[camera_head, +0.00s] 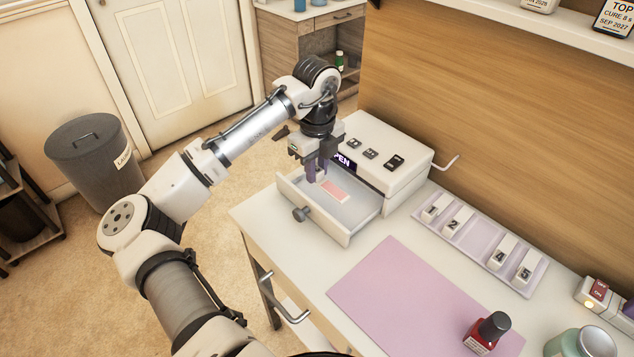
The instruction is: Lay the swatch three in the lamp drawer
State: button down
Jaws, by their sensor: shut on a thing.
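The lamp drawer (358,218) is pulled out from the white lamp box (390,152), with its round knob at the front left. My gripper (317,174) is over the drawer's left part, with its purple fingers pointing down. It is shut on a swatch (335,191) with a pink face and pale edge, which sticks out to the right of the fingers. The swatch is inside the drawer's outline; I cannot tell whether it touches the drawer floor. Its number is not visible. The lilac rack (477,238) holds swatches 1, 2, 4 and 5, with a gap in the middle.
A pink mat (410,300) lies on the white table in front of the drawer. A red polish bottle (487,333) stands on its right part, and a green jar (581,343) is further right.

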aim_at(317, 194)
jog(key=shift+f, duration=2.4)
jog(key=shift+f, duration=0.15)
jog(key=c, duration=1.3)
grip_release()
jog(key=shift+o, duration=0.2)
notch_tip(317, 194, up, 12)
jog(key=shift+r, duration=0.2)
